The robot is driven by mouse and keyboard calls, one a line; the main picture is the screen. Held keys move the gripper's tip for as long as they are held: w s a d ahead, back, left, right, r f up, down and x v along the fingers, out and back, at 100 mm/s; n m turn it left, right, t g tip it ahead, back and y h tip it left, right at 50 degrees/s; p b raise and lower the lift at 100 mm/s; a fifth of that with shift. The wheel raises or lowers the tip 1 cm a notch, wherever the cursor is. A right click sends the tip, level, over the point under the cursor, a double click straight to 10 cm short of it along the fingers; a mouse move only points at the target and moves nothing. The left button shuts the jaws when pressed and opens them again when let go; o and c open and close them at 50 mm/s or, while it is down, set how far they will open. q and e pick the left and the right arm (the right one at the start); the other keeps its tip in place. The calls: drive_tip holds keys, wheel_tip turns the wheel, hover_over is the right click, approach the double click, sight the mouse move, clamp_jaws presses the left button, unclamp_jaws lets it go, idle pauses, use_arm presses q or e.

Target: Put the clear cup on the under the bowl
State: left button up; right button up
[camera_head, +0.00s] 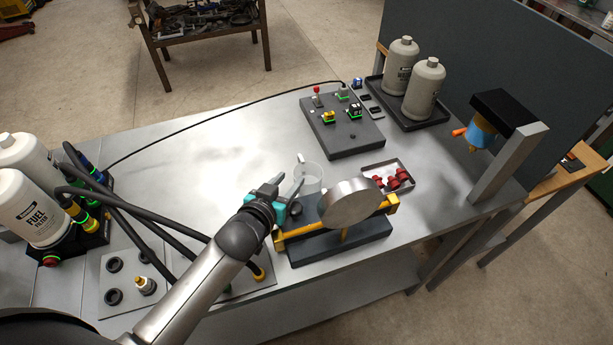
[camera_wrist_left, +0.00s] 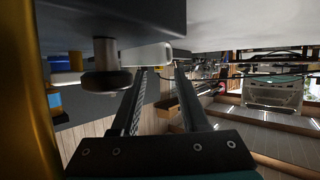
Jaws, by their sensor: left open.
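The clear cup (camera_head: 311,178) stands upright on the metal bench, behind the dark-based yellow stand. A silver round metal part (camera_head: 349,203) rests tilted on that stand. An amber-and-blue part (camera_head: 481,137) hangs from a grey post with a black head at the right. Which of these is the bowl I cannot tell for sure. My left gripper (camera_head: 290,183) is open, close to the cup's left side; whether it touches the cup I cannot tell. Its two dark fingers (camera_wrist_left: 160,92) show apart in the left wrist view, where I cannot make out the cup. My right gripper is not in view.
The yellow stand (camera_head: 283,238) sits close by my left gripper. A small tray (camera_head: 404,169) with red parts lies right of the cup. A dark plate (camera_head: 345,140) with small parts is behind. Black hoses (camera_head: 185,232) curve at left. The bench between hoses and plate is clear.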

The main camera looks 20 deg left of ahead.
sight(297, 168)
use_arm(q)
drive_tip(key=x, duration=0.4)
drive_tip(key=shift+a+b, duration=0.3)
drive_tip(key=shift+w+d+f, duration=0.1)
drive_tip(key=shift+w+f, duration=0.15)
drive_tip(key=shift+w, duration=0.25)
clamp_jaws()
